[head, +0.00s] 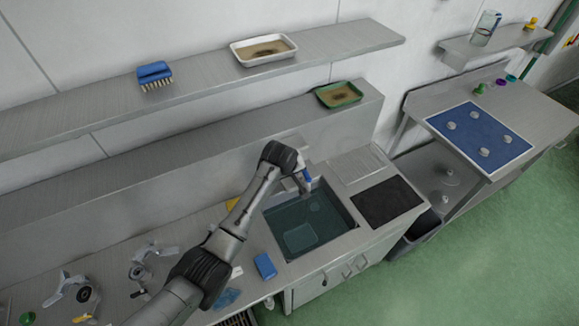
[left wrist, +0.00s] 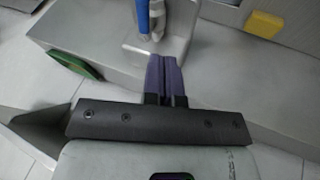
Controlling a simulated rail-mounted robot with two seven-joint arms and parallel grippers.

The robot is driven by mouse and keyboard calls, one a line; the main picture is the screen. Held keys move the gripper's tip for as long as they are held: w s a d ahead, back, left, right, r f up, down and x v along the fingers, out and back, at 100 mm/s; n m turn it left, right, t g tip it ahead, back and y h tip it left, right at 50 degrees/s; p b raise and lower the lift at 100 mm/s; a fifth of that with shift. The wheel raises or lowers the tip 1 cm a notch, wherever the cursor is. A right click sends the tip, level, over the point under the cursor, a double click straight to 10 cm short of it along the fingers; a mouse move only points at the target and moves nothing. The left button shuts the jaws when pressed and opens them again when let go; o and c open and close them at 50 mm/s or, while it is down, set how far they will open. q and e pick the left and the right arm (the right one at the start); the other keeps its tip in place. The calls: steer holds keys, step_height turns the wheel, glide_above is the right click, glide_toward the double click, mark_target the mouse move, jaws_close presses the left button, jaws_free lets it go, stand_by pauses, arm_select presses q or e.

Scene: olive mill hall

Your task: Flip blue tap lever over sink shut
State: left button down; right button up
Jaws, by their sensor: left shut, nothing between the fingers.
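The sink (head: 310,222) is a dark basin in the counter, with something pale and rectangular inside it. The blue tap lever (head: 307,175) shows at the sink's back edge, beside my left arm's wrist. It also shows in the left wrist view as a blue upright piece (left wrist: 143,15) at the top. My left gripper (left wrist: 164,58) has purple fingers pressed together with nothing between them. The fingertips point at the tap, just below the lever in that view; I cannot tell whether they touch it. The arm's wrist hides the fingers in the head view. My right gripper is out of view.
A shelf above the sink carries a green tray (head: 339,94). A higher shelf holds a blue brush (head: 154,74) and a white tray (head: 263,50). A blue sponge (head: 265,266) lies left of the sink. A dark mat (head: 389,202) lies to its right.

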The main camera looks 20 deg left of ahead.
arm_select(q)
steer(key=shift+v, duration=1.75)
